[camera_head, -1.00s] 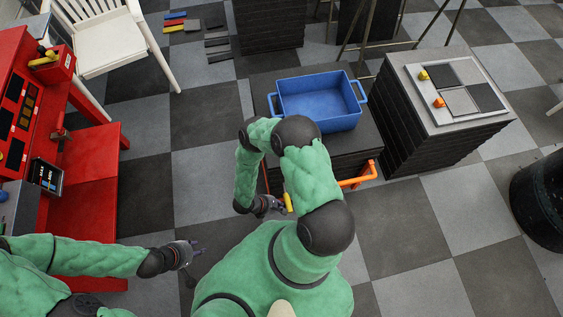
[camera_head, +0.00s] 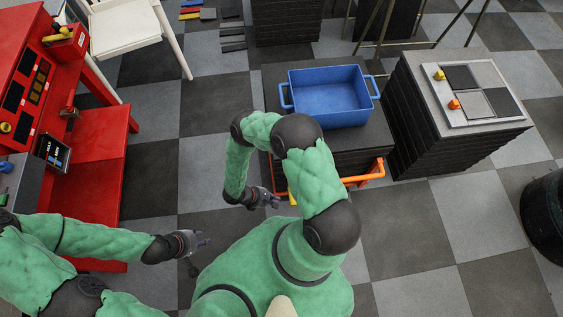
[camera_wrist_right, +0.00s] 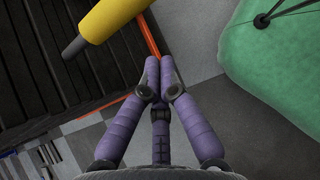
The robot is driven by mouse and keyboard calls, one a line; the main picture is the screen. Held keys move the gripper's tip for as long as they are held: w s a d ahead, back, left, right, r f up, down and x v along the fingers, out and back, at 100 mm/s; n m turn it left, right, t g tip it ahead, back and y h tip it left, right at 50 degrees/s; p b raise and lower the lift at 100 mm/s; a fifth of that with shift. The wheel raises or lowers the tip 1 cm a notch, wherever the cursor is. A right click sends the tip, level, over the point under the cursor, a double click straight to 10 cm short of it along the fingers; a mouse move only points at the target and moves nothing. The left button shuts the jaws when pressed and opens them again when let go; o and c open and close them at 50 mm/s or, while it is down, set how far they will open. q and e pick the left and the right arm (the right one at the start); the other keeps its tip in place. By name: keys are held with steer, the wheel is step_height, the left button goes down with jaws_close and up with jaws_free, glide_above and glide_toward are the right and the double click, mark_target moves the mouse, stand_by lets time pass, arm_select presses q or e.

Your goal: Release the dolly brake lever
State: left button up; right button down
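The dolly is a low dark platform (camera_head: 358,152) with an orange tube frame (camera_head: 365,177), carrying a blue tote (camera_head: 328,97). A yellow lever (camera_head: 292,197) shows at its near left corner, partly hidden by my right arm. In the right wrist view the yellow lever (camera_wrist_right: 108,18) is large at the upper left, ahead of and left of the fingers. My right gripper (camera_head: 274,198) is beside the lever, apart from it. In the right wrist view its fingertips (camera_wrist_right: 159,68) are together with nothing between them. My left gripper (camera_head: 206,239) hangs over the floor, fingers apart and empty.
A red workbench (camera_head: 85,160) stands at the left, with a white chair (camera_head: 125,28) behind it. A dark block stack with a grey panel (camera_head: 485,100) stands right of the dolly. A dark bin (camera_head: 545,210) is at the right edge. Checkered floor (camera_head: 425,220) is clear in front.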

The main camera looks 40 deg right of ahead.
steer(key=p+v, duration=0.1)
steer(key=v, duration=0.3)
stand_by(0.6)
steer(key=s+a+r+m+g+y+p, duration=0.1)
steer(key=s+a+r+m+y, duration=0.15)
steer(key=a+r+y, duration=0.2)
steer(key=s+a+r+m+g+y, duration=0.1)
steer(key=s+a+r+m+y, duration=0.1)
steer(key=a+r+m+y, duration=0.3)
steer(key=w+r+m+t+y, duration=0.1)
steer(key=w+r+m+t, duration=0.1)
steer(key=r+m+t, duration=0.1)
steer(key=w+r+m+t+p, duration=0.1)
steer(key=w+r+m+t, duration=0.1)
steer(key=r, duration=0.3)
steer(key=shift+r+m+t+y, duration=0.35)
steer(key=shift+m+t, duration=0.15)
steer(key=shift+m, duration=0.15)
steer(key=shift+d, duration=0.1)
